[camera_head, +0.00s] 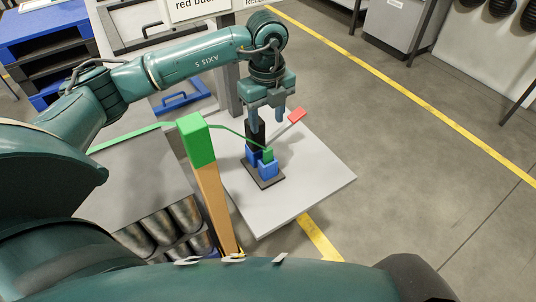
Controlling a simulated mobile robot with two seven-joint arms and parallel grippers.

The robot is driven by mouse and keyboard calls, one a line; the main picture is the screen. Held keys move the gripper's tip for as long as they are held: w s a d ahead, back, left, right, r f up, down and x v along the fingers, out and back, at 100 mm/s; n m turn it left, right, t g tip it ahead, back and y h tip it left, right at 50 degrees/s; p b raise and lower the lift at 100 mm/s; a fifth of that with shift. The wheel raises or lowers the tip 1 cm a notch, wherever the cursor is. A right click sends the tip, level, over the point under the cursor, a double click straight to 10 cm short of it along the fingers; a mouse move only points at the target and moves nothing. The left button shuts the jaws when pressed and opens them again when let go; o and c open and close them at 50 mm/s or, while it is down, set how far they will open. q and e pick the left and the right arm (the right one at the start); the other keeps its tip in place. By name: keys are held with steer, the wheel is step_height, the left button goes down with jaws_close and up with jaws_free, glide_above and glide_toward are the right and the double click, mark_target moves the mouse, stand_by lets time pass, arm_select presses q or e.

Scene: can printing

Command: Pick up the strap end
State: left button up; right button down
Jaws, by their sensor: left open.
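A thin green strap (232,134) runs from a green block (195,140) on an orange post down to a small green piece (267,155) at a blue clamp-like device (267,169). A red tab (297,115) sticks up to the right of the device on a thin pale strip. I cannot tell whether the red tab or the green piece is the strap end. My left gripper (267,122) is open, pointing down above the device, with the red tab just right of its right finger. A black upright part stands under the fingers. My right gripper is not in view.
The device stands on a dark base on a light grey table (318,178). The orange post (214,205) rises on the left, beside a grey case of metal cans (160,228). The table's right side is clear.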

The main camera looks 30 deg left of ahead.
mark_target(268, 149)
arm_select(q)
step_height(268, 149, down, 11)
steer(key=shift+d+f+b, duration=0.1)
steer(key=shift+b, duration=0.2)
steer(key=c, duration=1.1)
